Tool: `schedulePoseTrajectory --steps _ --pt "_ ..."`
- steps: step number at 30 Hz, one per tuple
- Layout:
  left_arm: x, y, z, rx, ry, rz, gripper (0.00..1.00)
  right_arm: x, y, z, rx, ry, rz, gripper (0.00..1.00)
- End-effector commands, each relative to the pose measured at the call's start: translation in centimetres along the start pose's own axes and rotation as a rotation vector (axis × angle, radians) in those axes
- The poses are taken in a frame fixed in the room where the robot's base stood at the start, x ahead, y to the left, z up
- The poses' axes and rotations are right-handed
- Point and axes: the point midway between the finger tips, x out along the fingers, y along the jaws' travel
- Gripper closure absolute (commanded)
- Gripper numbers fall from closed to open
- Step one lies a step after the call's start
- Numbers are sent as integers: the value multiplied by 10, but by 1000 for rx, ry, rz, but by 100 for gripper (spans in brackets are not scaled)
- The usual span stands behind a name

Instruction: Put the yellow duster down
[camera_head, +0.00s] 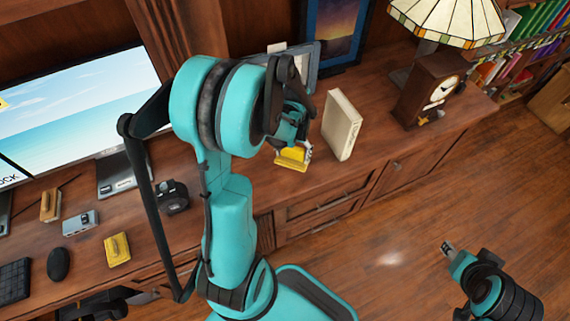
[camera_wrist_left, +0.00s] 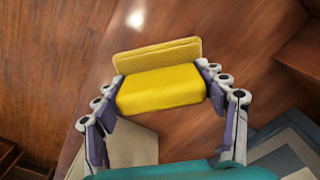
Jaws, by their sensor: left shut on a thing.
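The yellow duster (camera_head: 292,158) is in my left gripper (camera_head: 300,143), above the wooden desk top near its front edge. In the left wrist view the duster (camera_wrist_left: 160,88) is a yellow block with a flat yellow plate along its far side. The fingers of my left gripper (camera_wrist_left: 162,92) are shut on its two short ends. From the head view I cannot tell whether the duster touches the desk. My right gripper (camera_head: 447,249) is low at the right, over the floor and away from the desk; its fingers are too small to read.
A cream book (camera_head: 341,126) stands upright just right of the duster. A clock (camera_head: 432,90) and a lamp (camera_head: 448,20) are further right. A second yellow block (camera_head: 117,250), a mouse (camera_head: 58,264) and a monitor (camera_head: 85,100) are at left. Bare desk (camera_head: 385,140) lies between book and clock.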

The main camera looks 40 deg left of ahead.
Motion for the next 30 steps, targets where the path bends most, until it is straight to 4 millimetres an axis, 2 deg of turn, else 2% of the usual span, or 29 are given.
schedulePoseTrajectory --steps 3,6,10,16,28,29,30 --pt "12 -17 4 -2 0 0 86 6 0 4 0 0 0 59" --pt "15 -22 6 0 0 0 86 7 0 5 0 0 0 59" --pt "25 -24 6 2 0 0 86 11 0 8 0 0 0 59" --pt "55 -23 6 2 0 0 86 24 0 17 0 0 0 59" --pt "59 -23 6 2 0 0 86 26 0 19 0 0 0 59" --pt "58 -23 6 2 0 0 21 25 0 18 0 0 0 59" --pt "57 -23 6 2 0 0 10 25 0 18 0 0 0 59"
